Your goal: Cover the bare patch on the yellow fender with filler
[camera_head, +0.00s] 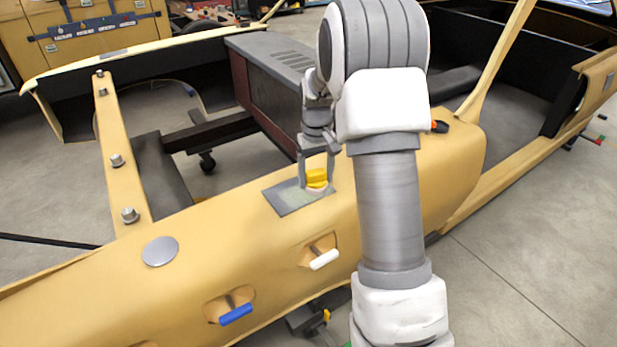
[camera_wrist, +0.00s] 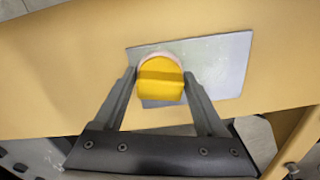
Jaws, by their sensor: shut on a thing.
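The yellow fender (camera_head: 230,240) runs across the lower left of the head view and fills much of the wrist view (camera_wrist: 60,60). A grey bare patch (camera_head: 285,198) lies on its top; in the wrist view (camera_wrist: 225,65) part of it looks pale greenish and part plain grey. My gripper (camera_head: 316,178) is over the patch, shut on a yellow tool (camera_wrist: 160,80) with a pale rounded rim at its far edge. The tool also shows in the head view (camera_head: 317,177). It is at the patch surface; I cannot tell whether it touches. The gripper hides part of the patch.
A round grey disc (camera_head: 160,251) lies on the fender to the left. A white-handled tool (camera_head: 323,260) and a blue-handled tool (camera_head: 236,315) sit in openings on its near side. Bolts (camera_head: 129,215) stand on the left rail. A grey-topped box (camera_head: 275,60) stands behind.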

